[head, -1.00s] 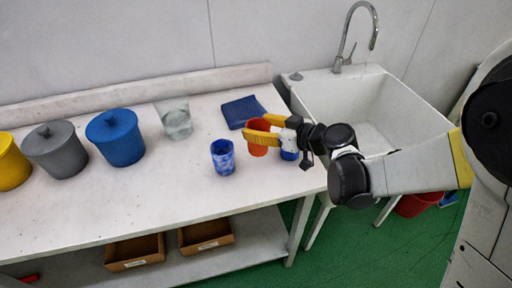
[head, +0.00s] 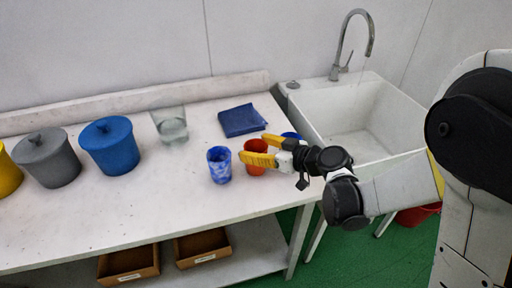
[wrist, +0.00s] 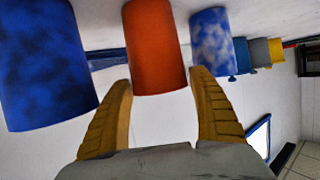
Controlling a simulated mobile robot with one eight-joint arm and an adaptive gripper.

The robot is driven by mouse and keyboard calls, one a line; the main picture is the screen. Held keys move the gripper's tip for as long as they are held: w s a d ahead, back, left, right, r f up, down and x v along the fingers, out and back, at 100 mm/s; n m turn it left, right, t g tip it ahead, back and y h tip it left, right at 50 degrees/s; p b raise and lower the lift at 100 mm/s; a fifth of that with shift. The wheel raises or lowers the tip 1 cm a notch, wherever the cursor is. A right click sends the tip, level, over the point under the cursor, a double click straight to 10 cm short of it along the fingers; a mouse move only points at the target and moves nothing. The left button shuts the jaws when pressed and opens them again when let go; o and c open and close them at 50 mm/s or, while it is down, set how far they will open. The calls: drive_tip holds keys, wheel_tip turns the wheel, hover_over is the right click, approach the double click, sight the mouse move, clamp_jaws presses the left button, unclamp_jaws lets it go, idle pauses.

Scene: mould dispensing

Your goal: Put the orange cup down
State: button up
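The orange cup (head: 256,145) is upright, low over the right end of the white table, between the yellow fingers of my gripper (head: 256,147). In the wrist view the orange cup (wrist: 157,45) sits between both fingertips (wrist: 160,77), close against them. The near finger hides part of the cup in the head view, so I cannot tell whether its base touches the table. A blue-and-white cup (head: 220,165) stands just left of it. A blue cup (wrist: 42,65) is on its other side in the wrist view, mostly hidden in the head view.
A dark blue cloth (head: 242,120) lies behind the cups. A clear beaker (head: 171,127), a blue bucket (head: 110,147) and a grey bucket (head: 47,160) stand further left. A sink (head: 365,125) adjoins the table on the right. The table front is clear.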

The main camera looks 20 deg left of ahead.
drive_tip(key=shift+r+p, duration=0.3)
drive_tip(key=s+d+r+m+h+p, duration=0.1)
drive_tip(key=s+d+r+m+h, duration=0.2)
drive_tip(key=s+d, duration=0.3)
drive_tip(key=s+d+r+m+h+p, duration=0.1)
drive_tip(key=s+d+r+m+h, duration=0.2)
drive_tip(key=d, duration=1.4)
drive_tip(key=s+d+r+m+t+h+p, duration=0.1)
drive_tip(key=s+d+r+m+h, duration=0.2)
drive_tip(key=s+d+m+h, duration=0.3)
drive_tip(key=s+d, duration=0.5)
drive_tip(key=shift+d+r+m+h, duration=0.2)
drive_tip(key=shift+d+m+h, duration=0.1)
drive_tip(key=shift+m, duration=0.1)
drive_tip(key=shift+a, duration=0.1)
